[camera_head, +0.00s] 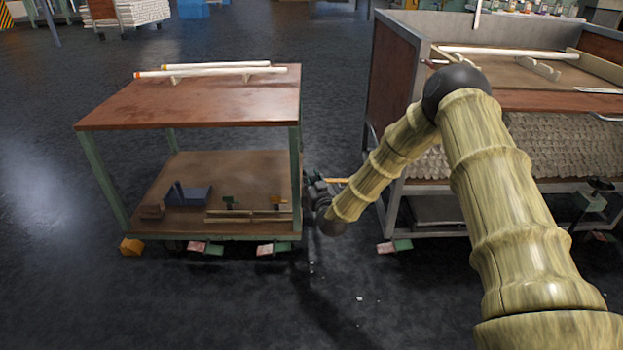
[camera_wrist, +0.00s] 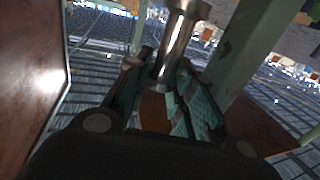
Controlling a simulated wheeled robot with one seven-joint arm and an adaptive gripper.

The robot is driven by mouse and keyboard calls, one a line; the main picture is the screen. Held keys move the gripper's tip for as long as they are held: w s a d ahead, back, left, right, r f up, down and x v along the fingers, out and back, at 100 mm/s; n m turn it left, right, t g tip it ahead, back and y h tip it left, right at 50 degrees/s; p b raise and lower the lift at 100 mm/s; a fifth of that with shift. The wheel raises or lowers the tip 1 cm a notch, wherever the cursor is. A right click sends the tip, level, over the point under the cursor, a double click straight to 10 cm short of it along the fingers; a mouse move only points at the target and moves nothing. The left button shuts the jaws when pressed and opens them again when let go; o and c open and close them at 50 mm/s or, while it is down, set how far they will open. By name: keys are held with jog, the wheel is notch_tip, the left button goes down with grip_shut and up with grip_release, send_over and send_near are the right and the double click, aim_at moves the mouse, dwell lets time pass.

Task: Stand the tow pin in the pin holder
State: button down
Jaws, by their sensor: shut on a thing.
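A shiny metal pin (camera_wrist: 176,42), which looks like the tow pin, is between my gripper's (camera_wrist: 160,92) teal-padded fingers in the wrist view. My gripper is shut on it, and its upper end runs towards the picture's top edge. In the head view my gripper (camera_head: 319,187) is low, at the right side of the green-framed cart, beside its right post and near lower-shelf height. The pin is not clear in the head view. On the lower shelf stands a dark blue, block-like thing (camera_head: 190,194); I cannot tell whether it is the pin holder.
The cart's brown top (camera_head: 200,100) bears two pale rods (camera_head: 210,71). Its lower shelf (camera_head: 235,170) also holds small green and orange pieces and thin rods near the front edge. A large metal-framed bench (camera_head: 380,90) stands right of the cart, with a narrow gap between.

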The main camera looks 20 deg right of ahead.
jog(key=shift+f, duration=0.4)
jog(key=c, duration=1.1)
grip_release()
jog(key=shift+c, duration=0.2)
jog(key=shift+s, duration=0.1)
jog(key=s, duration=1.1)
jog(key=shift+s, duration=0.35)
